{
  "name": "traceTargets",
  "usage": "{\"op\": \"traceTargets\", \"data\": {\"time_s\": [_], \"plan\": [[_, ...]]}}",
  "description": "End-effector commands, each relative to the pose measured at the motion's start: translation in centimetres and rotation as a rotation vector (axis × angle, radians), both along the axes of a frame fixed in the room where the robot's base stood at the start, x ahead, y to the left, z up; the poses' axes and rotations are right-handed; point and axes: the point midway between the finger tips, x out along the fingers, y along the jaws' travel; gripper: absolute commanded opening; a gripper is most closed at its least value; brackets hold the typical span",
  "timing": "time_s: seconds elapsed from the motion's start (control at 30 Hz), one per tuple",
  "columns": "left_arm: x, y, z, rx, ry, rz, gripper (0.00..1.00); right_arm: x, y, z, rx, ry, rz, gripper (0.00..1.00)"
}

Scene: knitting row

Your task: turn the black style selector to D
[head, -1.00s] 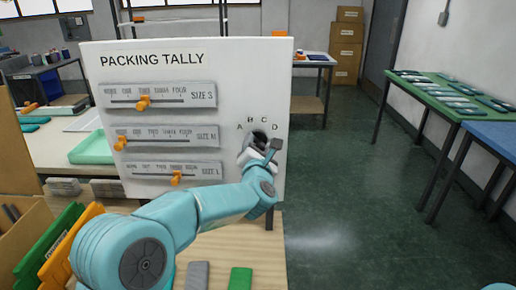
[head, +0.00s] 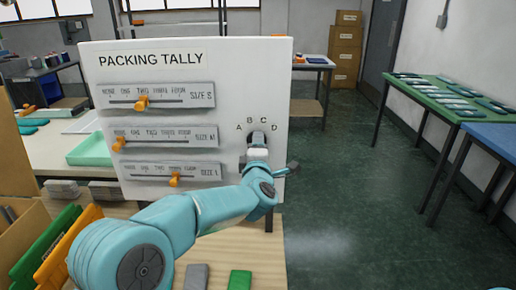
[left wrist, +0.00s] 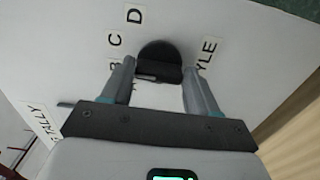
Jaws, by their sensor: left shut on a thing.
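The black style selector (head: 258,134) is on the right side of the white Packing Tally board (head: 240,70), with the letters A, B, C and D arched around it. My left gripper (head: 258,147) is at the selector. In the left wrist view the round black selector (left wrist: 158,50) sits between the two fingers of my left gripper (left wrist: 159,70), which is shut on its grip bar. The C and D labels show up and to the left of it there. I cannot tell which letter the selector points at. My right gripper is not in view.
Three sliders with orange knobs, such as the top one (head: 141,103), are on the board left of my arm. Green and orange dividers (head: 68,245) stand at lower left. A green table (head: 450,98) is at right, with clear floor (head: 345,180) between.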

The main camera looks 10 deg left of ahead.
Motion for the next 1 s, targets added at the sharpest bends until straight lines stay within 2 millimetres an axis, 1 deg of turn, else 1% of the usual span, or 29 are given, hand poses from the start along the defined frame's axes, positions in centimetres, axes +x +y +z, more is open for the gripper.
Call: {"op": "traceTargets", "data": {"time_s": [0.6,0.8,1.0], "plan": [[0.0,0.1,-0.1,0.568,0.116,0.001,0.29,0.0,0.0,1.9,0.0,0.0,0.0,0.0],[0.0,0.2,-0.2,0.722,0.146,0.002,0.29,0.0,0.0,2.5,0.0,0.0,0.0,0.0],[0.0,0.2,-0.2,0.834,0.169,0.001,0.29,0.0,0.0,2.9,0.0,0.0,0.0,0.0]]}}
